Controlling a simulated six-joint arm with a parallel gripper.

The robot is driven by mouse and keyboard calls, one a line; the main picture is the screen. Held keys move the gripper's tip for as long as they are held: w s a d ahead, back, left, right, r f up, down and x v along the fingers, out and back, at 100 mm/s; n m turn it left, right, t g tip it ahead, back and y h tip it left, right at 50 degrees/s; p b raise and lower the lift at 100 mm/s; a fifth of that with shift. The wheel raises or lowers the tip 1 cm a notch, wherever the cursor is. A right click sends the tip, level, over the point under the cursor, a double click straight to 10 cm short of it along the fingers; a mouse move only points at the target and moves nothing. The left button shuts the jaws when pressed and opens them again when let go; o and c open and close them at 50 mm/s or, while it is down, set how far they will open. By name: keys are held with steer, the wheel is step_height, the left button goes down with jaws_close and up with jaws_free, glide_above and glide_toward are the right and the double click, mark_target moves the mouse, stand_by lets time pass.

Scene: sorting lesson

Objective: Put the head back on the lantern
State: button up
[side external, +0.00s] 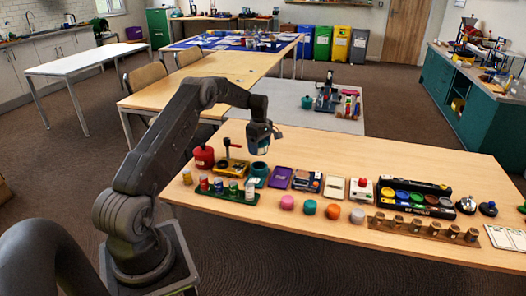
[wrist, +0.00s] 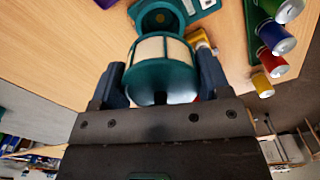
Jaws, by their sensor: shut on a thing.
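The lantern head is a teal cap with cream panels; in the wrist view the head (wrist: 164,52) sits between the two fingers. My gripper (side external: 259,141) is shut on it; its fingers also show in the wrist view (wrist: 160,72). The lantern base (side external: 260,169) is a teal round cup on the table, directly below the held head in the side view. In the wrist view the base (wrist: 152,14) shows as a teal ring just beyond the head, partly hidden by it. The head looks a little above the base; contact cannot be told.
A green rack of small cans (side external: 222,190) stands in front of the base. A red canister (side external: 204,157) and a yellow tray (side external: 232,167) stand left. A purple tray (side external: 280,177) is close on the right. Several coloured cups and boxes continue rightward.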

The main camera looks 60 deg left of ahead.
steer(key=shift+f, duration=3.1)
steer(key=shift+f, duration=0.2)
steer(key=o, duration=1)
steer(key=shift+r, duration=3.55)
jaws_close()
